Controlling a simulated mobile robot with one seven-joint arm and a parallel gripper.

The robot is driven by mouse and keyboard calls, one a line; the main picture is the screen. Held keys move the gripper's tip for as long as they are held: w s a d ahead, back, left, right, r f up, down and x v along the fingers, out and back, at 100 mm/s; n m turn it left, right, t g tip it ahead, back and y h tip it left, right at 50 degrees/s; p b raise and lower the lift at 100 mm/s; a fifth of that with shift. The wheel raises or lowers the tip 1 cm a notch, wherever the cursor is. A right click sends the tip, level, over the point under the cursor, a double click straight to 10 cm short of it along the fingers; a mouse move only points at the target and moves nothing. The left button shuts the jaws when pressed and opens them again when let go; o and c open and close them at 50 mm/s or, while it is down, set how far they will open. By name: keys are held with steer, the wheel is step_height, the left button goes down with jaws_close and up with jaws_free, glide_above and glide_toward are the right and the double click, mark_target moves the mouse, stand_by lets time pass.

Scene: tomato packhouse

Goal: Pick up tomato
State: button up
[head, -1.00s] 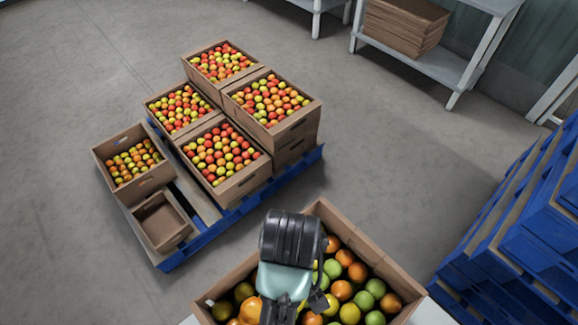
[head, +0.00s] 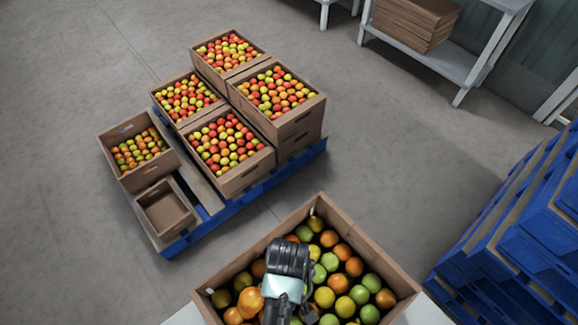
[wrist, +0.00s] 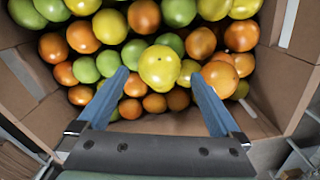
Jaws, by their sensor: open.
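A cardboard crate (head: 369,242) full of tomatoes stands directly in front of me in the head view. Its tomatoes are green, yellow and orange. My gripper (wrist: 159,72) is open in the wrist view, its two blue fingers pointing into the crate. A yellow tomato (wrist: 159,67) shows between the fingertips, with no finger visibly touching it. Green and orange tomatoes crowd around it. In the head view my arm covers part of the crate and hides the fingertips.
A blue pallet (head: 236,205) behind holds several tomato crates and a small empty box (head: 165,209). Stacked blue pallets (head: 520,225) stand at the right. A shelf (head: 440,62) with flat cardboard is at the back. The crate walls (wrist: 281,82) flank my gripper.

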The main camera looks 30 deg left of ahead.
steer(key=shift+w+f, duration=0.1)
steer(key=shift+f, duration=1.25)
steer(key=shift+c, duration=0.3)
steer(key=shift+r, duration=0.1)
steer(key=c, duration=0.8)
